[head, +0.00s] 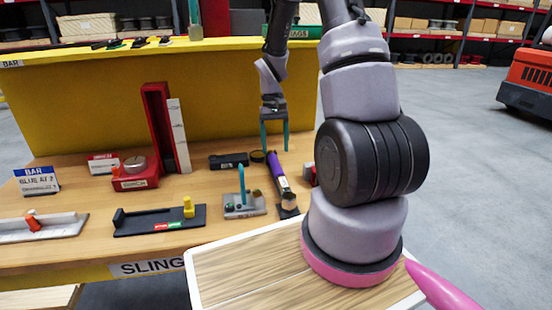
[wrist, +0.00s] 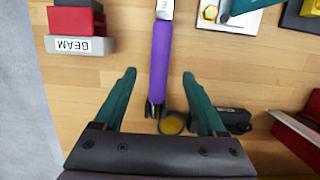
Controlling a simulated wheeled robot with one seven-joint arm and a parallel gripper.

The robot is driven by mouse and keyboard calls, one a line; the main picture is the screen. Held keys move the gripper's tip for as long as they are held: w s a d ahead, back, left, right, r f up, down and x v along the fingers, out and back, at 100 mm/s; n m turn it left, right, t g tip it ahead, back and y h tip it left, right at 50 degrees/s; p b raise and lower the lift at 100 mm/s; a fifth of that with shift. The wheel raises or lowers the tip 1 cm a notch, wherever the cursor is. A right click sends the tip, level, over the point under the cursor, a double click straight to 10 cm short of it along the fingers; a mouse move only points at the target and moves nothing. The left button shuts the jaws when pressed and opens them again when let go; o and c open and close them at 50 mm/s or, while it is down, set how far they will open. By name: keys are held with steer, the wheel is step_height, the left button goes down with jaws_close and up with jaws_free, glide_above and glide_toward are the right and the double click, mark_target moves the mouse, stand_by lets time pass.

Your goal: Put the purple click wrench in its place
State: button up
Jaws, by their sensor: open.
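The purple click wrench (head: 279,176) lies on the wooden bench, its purple handle toward the back and its lower end by a dark block at the front. In the wrist view its purple handle (wrist: 160,62) runs up the middle, with a light label at the top edge. My gripper (head: 274,147) is open above the handle's back end. In the wrist view my gripper's teal fingers (wrist: 158,75) stand on either side of the handle, with space on both sides. Its place cannot be told for certain from these frames.
A round dark cup (wrist: 173,123) and a black box (head: 229,160) sit close to the handle's end. A grey plate with a teal post (head: 243,203) stands left of the wrench. A red block labelled BEAM (wrist: 80,32) stands at the wrist view's upper left.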

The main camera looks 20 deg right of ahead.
steer(key=shift+v, duration=2.4)
